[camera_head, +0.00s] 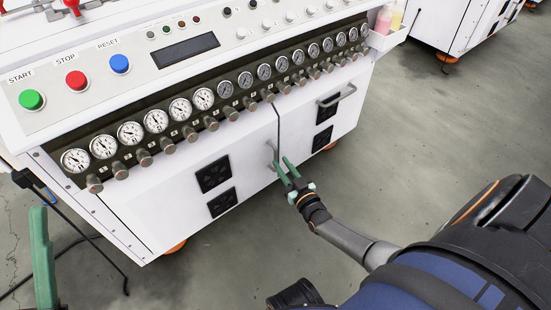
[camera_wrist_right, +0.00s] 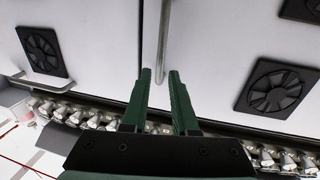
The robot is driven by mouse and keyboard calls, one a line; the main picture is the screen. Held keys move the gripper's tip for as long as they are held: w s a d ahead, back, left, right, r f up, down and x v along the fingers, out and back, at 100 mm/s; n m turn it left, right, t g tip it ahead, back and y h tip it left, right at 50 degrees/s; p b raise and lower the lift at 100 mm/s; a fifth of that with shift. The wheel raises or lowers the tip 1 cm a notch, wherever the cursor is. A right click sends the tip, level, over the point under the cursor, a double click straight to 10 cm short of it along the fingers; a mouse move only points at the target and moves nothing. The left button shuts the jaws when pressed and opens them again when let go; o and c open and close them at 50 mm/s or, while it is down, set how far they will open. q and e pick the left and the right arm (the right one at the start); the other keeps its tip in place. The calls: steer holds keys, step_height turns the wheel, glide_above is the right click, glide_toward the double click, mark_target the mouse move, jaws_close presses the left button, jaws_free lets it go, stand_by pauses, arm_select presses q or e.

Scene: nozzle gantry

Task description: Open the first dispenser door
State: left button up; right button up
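The white dispenser cabinet has two door panels below its gauge row: a left door (camera_head: 160,205) and a right door (camera_head: 337,125), split by a dark vertical seam. A grey bar handle (camera_head: 271,152) stands on the left door near the seam. My right gripper (camera_head: 287,166) is at this handle, its green fingers pointing at the door. In the right wrist view the handle (camera_wrist_right: 163,45) shows between and just beyond the parted fingertips (camera_wrist_right: 159,74); contact cannot be told. The left door looks closed. One green finger of my left gripper (camera_head: 42,255) shows at the left edge.
Another handle (camera_head: 338,98) sits on the right door. Black fan vents (camera_head: 213,175) are set in the doors. Gauges and knobs (camera_head: 180,110) line the front above. A dark cable (camera_head: 85,238) hangs at left. Grey floor (camera_head: 440,120) is open to the right.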

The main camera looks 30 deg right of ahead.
mark_target(276, 156)
steer(key=w, duration=0.1)
steer(key=w+b, duration=0.1)
steer(key=w, duration=0.3)
steer(key=shift+d+b, duration=0.3)
steer(key=shift+b, duration=0.1)
arm_select(q)
step_height(276, 156, down, 3)
steer(key=shift+d+r, duration=0.15)
arm_select(e)
jaws_close()
stand_by(0.7)
